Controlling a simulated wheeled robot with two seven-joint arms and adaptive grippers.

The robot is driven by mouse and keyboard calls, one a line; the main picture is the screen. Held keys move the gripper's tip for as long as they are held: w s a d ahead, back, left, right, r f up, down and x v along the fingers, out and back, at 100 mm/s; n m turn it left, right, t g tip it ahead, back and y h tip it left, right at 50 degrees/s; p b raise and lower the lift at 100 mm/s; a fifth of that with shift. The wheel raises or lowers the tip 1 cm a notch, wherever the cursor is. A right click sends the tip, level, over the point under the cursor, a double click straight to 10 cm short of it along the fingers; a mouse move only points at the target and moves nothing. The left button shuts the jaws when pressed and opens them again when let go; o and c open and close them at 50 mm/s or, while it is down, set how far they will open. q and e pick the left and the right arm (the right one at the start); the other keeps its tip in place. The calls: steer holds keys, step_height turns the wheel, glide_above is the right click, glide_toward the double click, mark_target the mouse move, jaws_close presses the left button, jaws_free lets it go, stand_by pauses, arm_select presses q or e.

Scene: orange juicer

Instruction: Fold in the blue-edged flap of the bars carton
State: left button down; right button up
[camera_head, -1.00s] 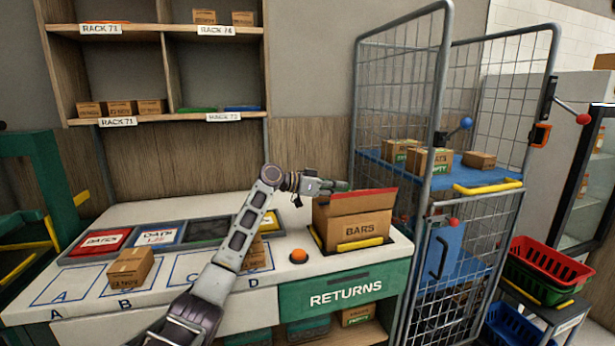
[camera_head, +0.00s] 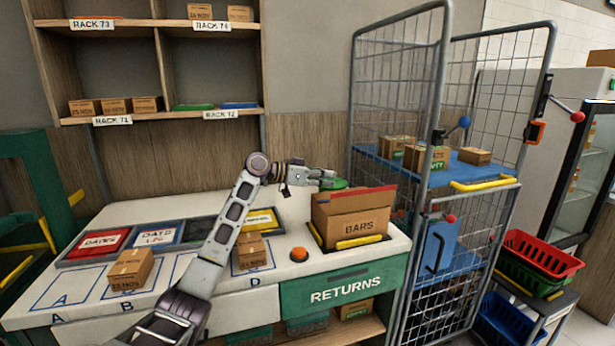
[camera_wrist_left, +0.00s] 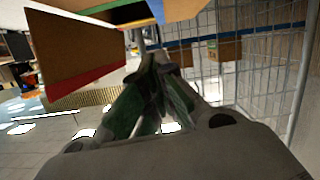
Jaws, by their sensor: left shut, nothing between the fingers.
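The bars carton (camera_head: 358,229) stands at the right end of the counter. A flap with a red edge (camera_head: 362,190) stands up at its top in the head view. My left gripper (camera_head: 340,183) is shut and empty, with green fingertips, at the carton's upper left, by the raised flap. In the left wrist view its fingers (camera_wrist_left: 158,62) are closed together. A brown flap with a red edge (camera_wrist_left: 75,45) hangs at left there, apart from the fingers. A blue edge (camera_wrist_left: 158,12) shows at the top, beyond the fingertips. The blue-edged flap is hidden in the head view. My right gripper is not in view.
A wire cage trolley (camera_head: 440,130) stands close to the carton's right. An orange button (camera_head: 299,254) and a small box (camera_head: 251,250) lie to its left on the counter. Racks (camera_head: 160,60) stand behind.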

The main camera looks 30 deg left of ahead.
arm_select(q)
steer(key=v, duration=0.6)
steer(key=shift+s, duration=0.2)
